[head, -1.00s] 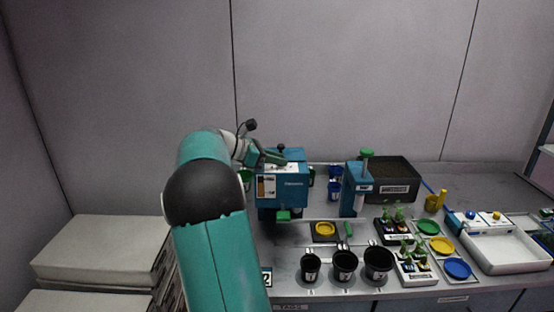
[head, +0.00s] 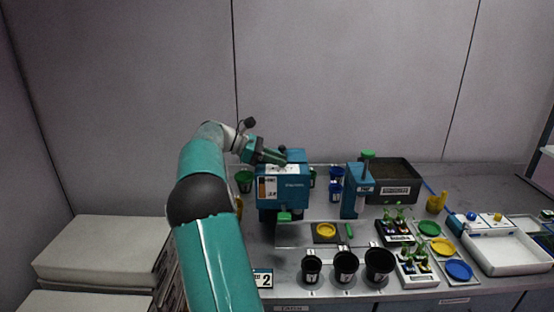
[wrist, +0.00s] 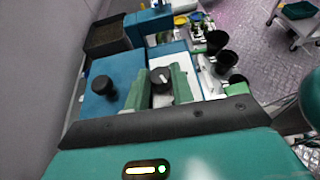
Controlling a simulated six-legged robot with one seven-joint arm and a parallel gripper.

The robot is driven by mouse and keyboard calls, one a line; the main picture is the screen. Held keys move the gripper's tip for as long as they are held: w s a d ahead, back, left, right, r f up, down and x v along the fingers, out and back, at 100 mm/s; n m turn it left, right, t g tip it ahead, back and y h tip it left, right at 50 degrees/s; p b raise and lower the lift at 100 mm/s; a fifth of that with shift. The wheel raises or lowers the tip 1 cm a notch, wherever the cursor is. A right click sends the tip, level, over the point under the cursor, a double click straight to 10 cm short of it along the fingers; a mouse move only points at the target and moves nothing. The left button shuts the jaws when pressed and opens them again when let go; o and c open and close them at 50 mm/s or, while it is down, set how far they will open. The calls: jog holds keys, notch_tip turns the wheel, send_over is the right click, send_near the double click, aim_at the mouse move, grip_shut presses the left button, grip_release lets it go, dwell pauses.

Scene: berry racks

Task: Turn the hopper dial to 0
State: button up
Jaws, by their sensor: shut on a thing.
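The hopper (head: 283,188) is a blue box with a white top panel, standing at the back left of the bench. My gripper (head: 283,161) reaches over its top from the left. In the wrist view my gripper (wrist: 161,86) has its two green fingers on either side of the black hopper dial (wrist: 160,76), shut on it. The dial shows a white pointer mark on its top face. The scale numbers cannot be read. A second black knob (wrist: 103,86) stands on the hopper's blue top, outside the fingers.
A blue dispenser with a green cap (head: 357,190) stands right of the hopper, before a dark bin (head: 390,182). Black pots (head: 345,268) line the bench front. Seedling trays, coloured discs and a white tray (head: 508,254) are farther right. White boxes (head: 100,250) are at left.

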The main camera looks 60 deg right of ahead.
jog(key=o, duration=1)
jog(key=shift+s, duration=0.1)
jog(key=v, duration=1.4)
jog(key=shift+f, duration=0.15)
